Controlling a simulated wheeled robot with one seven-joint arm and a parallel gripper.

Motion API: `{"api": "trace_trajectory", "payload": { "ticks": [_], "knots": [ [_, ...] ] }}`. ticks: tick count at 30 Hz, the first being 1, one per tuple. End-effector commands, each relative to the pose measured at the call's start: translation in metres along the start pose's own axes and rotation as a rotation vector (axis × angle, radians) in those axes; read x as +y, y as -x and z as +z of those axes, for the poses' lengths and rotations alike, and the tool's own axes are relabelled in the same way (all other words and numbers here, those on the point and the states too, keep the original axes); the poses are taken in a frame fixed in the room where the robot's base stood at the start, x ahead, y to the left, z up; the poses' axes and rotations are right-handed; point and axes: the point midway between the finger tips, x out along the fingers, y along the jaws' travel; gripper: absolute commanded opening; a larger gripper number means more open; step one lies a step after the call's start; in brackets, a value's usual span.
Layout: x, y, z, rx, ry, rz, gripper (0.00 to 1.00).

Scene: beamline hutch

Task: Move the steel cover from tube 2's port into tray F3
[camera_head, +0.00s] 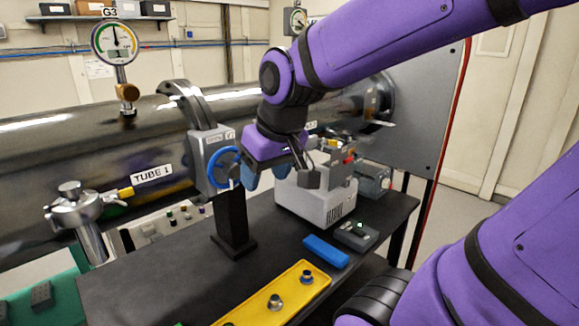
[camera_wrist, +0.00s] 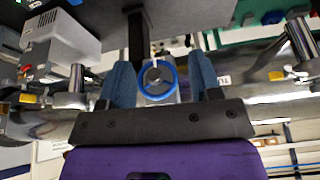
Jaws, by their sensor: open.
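My gripper (camera_head: 267,175) is open and empty beside the blue handwheel of the gate valve, at mid-height in the head view. In the wrist view its two blue fingers (camera_wrist: 160,62) stand apart, with the handwheel appearing between them; contact cannot be told. Tube 2's port seems to be the steel fitting with a yellow lever (camera_wrist: 72,96) at the left of the wrist view. In the head view that area lies right of my gripper and is partly hidden. I cannot make out the steel cover on it clearly. No tray label F3 is readable.
A yellow tray (camera_head: 245,317) with steel fittings lies on the black bench, near a blue block (camera_head: 326,251) and a small grey box (camera_head: 355,236). Tube 1's port (camera_head: 75,207) stands at left. The blue handwheel (camera_head: 223,167) and a pale instrument (camera_head: 312,203) crowd my gripper.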

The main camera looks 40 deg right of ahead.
Motion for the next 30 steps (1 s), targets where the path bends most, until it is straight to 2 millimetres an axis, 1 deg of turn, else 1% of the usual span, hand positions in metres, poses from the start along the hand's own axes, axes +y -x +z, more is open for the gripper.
{"api": "trace_trajectory", "payload": {
  "ticks": [1, 3, 6, 10, 15, 30],
  "knots": [
    [-0.002, 0.014, 0.008, 0.022, 0.007, 0.001, 0.58],
    [-0.004, 0.028, 0.020, 0.040, 0.013, 0.003, 0.58],
    [-0.006, 0.044, 0.034, 0.059, 0.021, 0.005, 0.58],
    [-0.007, 0.055, 0.047, 0.074, 0.024, 0.008, 0.58],
    [-0.007, 0.060, 0.052, 0.079, 0.026, 0.009, 0.58],
    [-0.007, 0.059, 0.051, 0.078, 0.026, 0.009, 0.58]
  ]
}}
